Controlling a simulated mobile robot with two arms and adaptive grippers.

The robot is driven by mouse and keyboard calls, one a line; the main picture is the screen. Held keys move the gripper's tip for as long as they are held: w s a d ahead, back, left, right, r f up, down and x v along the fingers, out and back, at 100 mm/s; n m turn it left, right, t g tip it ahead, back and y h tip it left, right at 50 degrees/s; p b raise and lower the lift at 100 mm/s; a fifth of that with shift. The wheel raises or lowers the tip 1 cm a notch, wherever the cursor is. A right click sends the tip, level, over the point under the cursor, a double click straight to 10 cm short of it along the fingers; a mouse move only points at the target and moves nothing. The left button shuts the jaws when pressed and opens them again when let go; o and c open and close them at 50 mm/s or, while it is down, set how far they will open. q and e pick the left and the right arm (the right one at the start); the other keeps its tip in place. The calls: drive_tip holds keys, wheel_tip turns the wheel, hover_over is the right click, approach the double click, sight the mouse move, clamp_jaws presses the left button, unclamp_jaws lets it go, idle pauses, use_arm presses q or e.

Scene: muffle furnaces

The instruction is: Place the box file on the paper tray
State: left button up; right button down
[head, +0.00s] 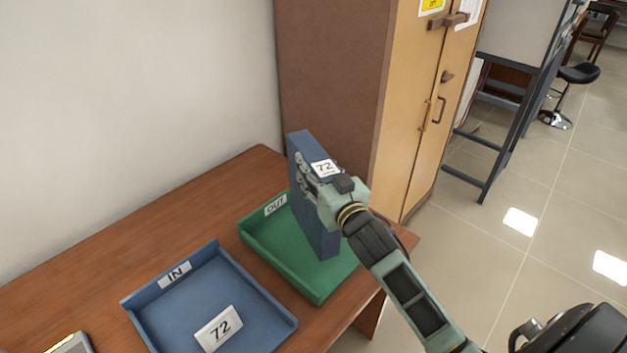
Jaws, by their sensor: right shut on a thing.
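The box file (314,215) is blue, with a white "72" label on its top. My right gripper (318,180) is shut on its upper part and holds it upright. The box file is over the green tray marked "OUT" (262,245); I cannot tell whether its bottom touches the tray floor. A blue tray marked "IN" (172,297) lies to the left, with a white card reading "72" (219,327) in it. My left gripper is not in view.
Both trays sit on a brown wooden table (80,285) against a white wall. A tall wooden cabinet (335,75) stands close behind the green tray. Part of a device (70,344) shows at the bottom left. Open tiled floor lies to the right.

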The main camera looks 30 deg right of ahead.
drive_tip(key=f, duration=0.2)
drive_tip(key=w+f, duration=0.1)
drive_tip(key=f, duration=0.1)
drive_tip(key=shift+a+f, duration=0.1)
drive_tip(key=shift+f, duration=0.1)
drive_tip(key=shift+f, duration=0.15)
drive_tip(key=c, duration=0.9)
unclamp_jaws()
